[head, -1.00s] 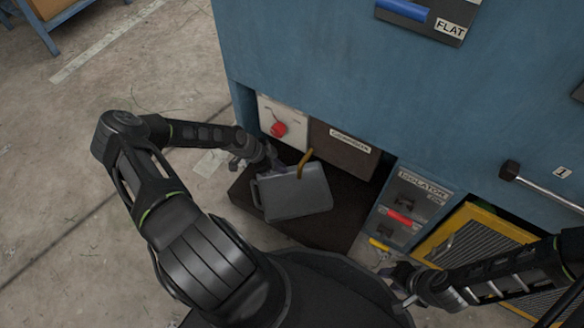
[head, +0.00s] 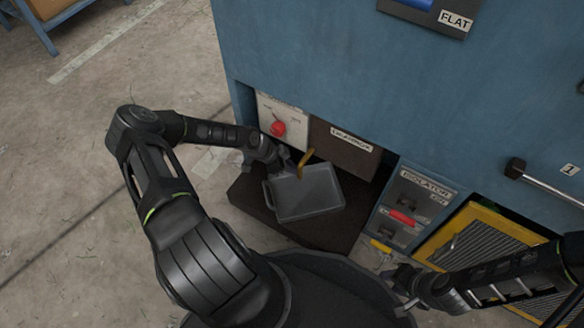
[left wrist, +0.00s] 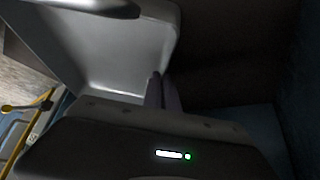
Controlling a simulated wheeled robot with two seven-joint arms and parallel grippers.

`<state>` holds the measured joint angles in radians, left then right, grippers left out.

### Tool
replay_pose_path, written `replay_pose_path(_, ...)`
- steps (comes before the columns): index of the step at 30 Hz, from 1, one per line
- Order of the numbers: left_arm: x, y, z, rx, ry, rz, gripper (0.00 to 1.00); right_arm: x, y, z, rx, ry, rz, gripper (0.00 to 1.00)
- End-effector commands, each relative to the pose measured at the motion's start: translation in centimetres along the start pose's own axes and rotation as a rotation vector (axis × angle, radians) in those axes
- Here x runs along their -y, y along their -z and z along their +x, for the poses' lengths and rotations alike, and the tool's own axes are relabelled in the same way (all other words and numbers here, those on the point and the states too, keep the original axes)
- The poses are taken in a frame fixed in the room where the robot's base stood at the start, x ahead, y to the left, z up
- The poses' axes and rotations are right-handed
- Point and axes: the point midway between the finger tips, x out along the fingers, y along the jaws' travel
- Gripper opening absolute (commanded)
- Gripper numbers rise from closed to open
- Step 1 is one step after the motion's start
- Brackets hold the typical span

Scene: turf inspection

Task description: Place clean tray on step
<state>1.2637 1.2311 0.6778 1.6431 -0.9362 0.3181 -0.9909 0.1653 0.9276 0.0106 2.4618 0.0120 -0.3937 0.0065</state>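The grey tray (head: 306,193) is shallow, with raised rims and a bare inside. It lies over the dark step (head: 322,236) under the blue machine; I cannot tell whether it touches the step. My left gripper (head: 284,166) is at the tray's far-left rim. In the left wrist view, the tray (left wrist: 110,55) fills the upper left and the left gripper's fingers (left wrist: 163,90) are close together on its edge. My right gripper (head: 405,287) is empty-looking at the lower right, away from the tray; its fingers are too small to read.
A yellow curved handle (head: 305,161) stands just behind the tray, before a brown labelled box (head: 341,150). A white panel with a red knob (head: 278,128) is left of it. The isolator panel (head: 412,205) and a yellow-framed grille (head: 480,245) are at right.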

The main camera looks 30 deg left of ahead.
Motion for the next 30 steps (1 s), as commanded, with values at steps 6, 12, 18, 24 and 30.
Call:
replay_pose_path(6,0.0,0.0,0.1,0.000,0.000,0.000,0.19,0.0,0.0,0.1,0.000,0.000,0.000,0.36)
replay_pose_path(12,0.0,0.0,0.1,0.000,0.000,0.000,0.24,0.0,0.0,0.1,0.000,0.000,0.000,0.36)
replay_pose_path(18,0.0,0.1,-0.2,0.000,0.000,0.001,0.24,0.1,0.0,-0.2,0.001,0.000,0.000,0.36)
replay_pose_path(24,0.1,0.2,-2.4,0.000,0.000,0.000,0.24,0.4,-0.1,-1.0,0.002,-0.002,-0.001,0.36)
replay_pose_path(30,0.0,-2.4,-5.0,-0.001,-0.001,-0.006,0.24,0.7,-0.2,-2.0,0.003,-0.003,-0.002,0.36)
